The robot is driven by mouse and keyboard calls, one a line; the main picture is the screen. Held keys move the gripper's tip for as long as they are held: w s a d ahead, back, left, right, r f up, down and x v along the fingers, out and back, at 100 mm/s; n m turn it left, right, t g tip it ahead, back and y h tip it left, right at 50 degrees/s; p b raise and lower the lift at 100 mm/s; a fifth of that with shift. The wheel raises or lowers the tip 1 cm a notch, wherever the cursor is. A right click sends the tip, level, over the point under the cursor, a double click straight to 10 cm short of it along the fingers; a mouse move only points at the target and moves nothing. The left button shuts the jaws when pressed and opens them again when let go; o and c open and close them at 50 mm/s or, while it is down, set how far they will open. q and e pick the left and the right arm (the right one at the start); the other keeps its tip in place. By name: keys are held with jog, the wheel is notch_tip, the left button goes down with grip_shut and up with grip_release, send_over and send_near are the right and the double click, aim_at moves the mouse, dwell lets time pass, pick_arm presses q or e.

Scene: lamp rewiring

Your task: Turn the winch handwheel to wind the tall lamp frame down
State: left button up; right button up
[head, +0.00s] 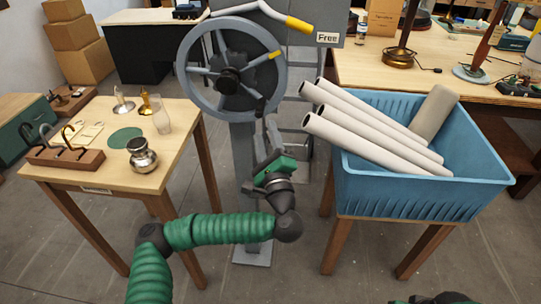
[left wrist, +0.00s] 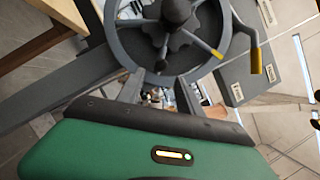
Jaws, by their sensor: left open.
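The winch handwheel (head: 229,80) is a grey spoked wheel with a dark hub, mounted on a grey post (head: 243,165). One spoke has a yellow mark. My left gripper (head: 267,122) is at the wheel's lower right, its fingers pointing up towards the rim. It is open and seems empty; I cannot tell whether it touches the rim. In the left wrist view the wheel (left wrist: 172,15) lies just beyond the fingers. A lever with a yellow grip (head: 298,24) rises above the wheel, beside a "Free" label (head: 327,37). I cannot make out the tall lamp frame.
A wooden table (head: 95,172) with small metal parts and a hook rack stands left. A blue crate (head: 430,194) with several pale tubes stands right, close to my left gripper. A workbench (head: 365,75) with lamps is behind. A dark piece shows at the bottom right edge.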

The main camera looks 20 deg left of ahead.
pick_arm(q)
jog(key=v, duration=0.7)
jog(key=shift+s+d, duration=0.1)
